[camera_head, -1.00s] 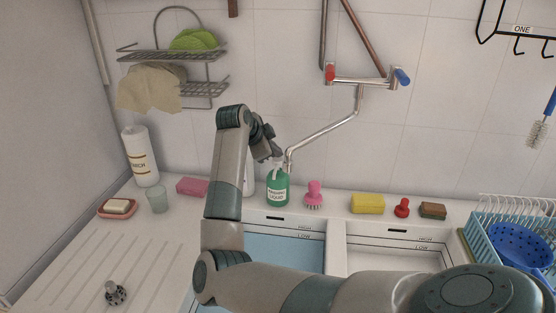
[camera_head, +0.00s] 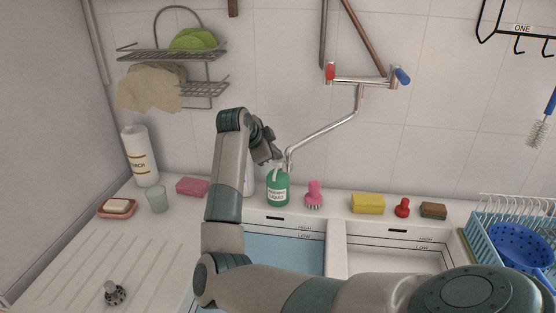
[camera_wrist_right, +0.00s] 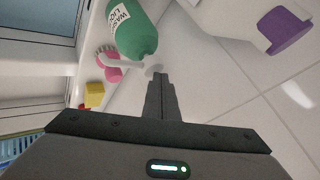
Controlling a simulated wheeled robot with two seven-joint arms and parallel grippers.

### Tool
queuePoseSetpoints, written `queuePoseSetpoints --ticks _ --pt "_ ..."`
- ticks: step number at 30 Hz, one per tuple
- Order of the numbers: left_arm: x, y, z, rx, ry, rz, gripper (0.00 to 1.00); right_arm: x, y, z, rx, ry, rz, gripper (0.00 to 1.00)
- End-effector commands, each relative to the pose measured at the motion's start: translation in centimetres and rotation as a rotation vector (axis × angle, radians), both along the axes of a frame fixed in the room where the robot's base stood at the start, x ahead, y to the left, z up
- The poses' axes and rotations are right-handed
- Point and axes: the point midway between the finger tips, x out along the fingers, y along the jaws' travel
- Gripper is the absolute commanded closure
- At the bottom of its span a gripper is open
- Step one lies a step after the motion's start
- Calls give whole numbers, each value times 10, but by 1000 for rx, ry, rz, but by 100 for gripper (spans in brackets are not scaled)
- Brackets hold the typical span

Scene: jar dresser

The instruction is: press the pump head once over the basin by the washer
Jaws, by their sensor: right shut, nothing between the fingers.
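The green washing-liquid bottle (camera_head: 278,188) stands upright on the ledge behind the left basin (camera_head: 285,250). Its white pump head (camera_head: 277,167) is partly hidden by my right gripper (camera_head: 274,159) just above it. In the right wrist view the green bottle (camera_wrist_right: 134,32) is at the top left, and its pale pump spout (camera_wrist_right: 152,70) shows by the fingertips of my shut, empty gripper (camera_wrist_right: 159,78). I cannot tell whether the fingertips touch the pump head. My left gripper is not in view.
A pink brush (camera_head: 314,195) stands right of the bottle, and a white bottle (camera_head: 249,178) is close on its left, partly behind my arm. The tap spout (camera_head: 325,130) comes down close behind the gripper. A yellow sponge (camera_head: 368,204) lies farther right.

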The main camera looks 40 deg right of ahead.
Motion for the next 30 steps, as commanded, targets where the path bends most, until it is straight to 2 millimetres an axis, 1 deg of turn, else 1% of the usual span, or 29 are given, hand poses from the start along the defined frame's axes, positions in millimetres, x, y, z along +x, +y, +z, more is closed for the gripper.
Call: queuePoseSetpoints --ticks 30 --pt "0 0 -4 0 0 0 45 0 0 -11 2 2 0 100"
